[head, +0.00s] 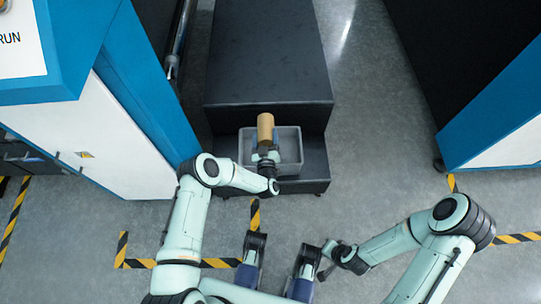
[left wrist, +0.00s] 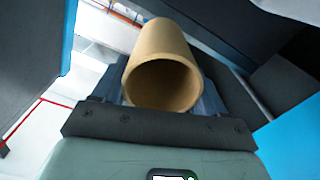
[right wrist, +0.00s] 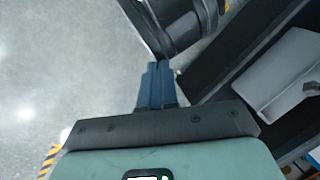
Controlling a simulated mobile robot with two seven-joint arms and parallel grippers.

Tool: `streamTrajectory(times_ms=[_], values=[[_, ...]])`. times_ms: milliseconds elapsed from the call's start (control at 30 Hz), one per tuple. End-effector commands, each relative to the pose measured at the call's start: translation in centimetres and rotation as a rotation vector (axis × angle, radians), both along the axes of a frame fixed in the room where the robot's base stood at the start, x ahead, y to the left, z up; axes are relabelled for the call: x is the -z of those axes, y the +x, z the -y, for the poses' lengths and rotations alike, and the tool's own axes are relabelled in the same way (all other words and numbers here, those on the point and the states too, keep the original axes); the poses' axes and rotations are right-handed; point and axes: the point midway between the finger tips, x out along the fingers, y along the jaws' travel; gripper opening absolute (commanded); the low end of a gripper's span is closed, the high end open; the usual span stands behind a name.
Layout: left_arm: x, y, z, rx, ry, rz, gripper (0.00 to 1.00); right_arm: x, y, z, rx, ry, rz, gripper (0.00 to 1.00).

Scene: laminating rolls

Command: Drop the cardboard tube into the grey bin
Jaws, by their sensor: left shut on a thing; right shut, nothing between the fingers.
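The tan cardboard tube (head: 265,127) is a hollow cylinder. My left gripper (head: 266,152) is shut on it, and the tube sticks out past the fingers, over the grey bin in the head view. In the left wrist view the tube (left wrist: 163,70) shows its open round end, with the fingers at its sides. The grey bin (head: 292,150) is a rectangular tray on the low dark step; its middle is hidden by my gripper and the tube. Its height gap to the tube cannot be told. My right gripper (head: 328,260) is shut and empty, low at the right; its closed fingers (right wrist: 157,85) show in the right wrist view.
A tall dark block (head: 265,50) stands behind the bin on the dark step (head: 315,165). A blue and white machine (head: 110,130) is close at left, another (head: 500,120) at right. Black-yellow tape (head: 137,263) marks the floor. Free floor lies right of the step.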

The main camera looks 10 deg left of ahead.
Motion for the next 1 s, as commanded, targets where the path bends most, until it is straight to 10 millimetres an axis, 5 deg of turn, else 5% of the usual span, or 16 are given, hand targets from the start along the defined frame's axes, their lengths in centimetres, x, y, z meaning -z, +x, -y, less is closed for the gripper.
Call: streamTrajectory(times_ms=[433, 833, 867, 900, 933, 1000], values=[[4.8, 0.0, -0.1, -0.001, 0.001, -0.001, 0.41, 4.1, 2.9, 2.2, 0.043, -0.05, 0.066, 0.0], [5.3, 0.0, 0.0, 0.0, 0.0, 0.0, 0.41, 4.7, 3.1, 2.7, 0.051, -0.06, 0.069, 0.0], [5.3, 0.0, 0.0, 0.0, 0.0, 0.0, 0.78, 4.7, 3.1, 2.7, 0.051, -0.06, 0.069, 0.0], [5.3, 0.0, 0.0, 0.001, 0.0, 0.0, 0.91, 4.7, 3.1, 2.7, 0.051, -0.06, 0.069, 0.0], [5.3, 0.0, 0.0, 0.001, 0.0, 0.0, 1.0, 4.7, 3.1, 2.7, 0.051, -0.059, 0.068, 0.0], [5.3, 0.0, 0.0, 0.001, 0.0, 0.0, 1.0, 4.7, 3.1, 2.7, 0.051, -0.059, 0.068, 0.0]])
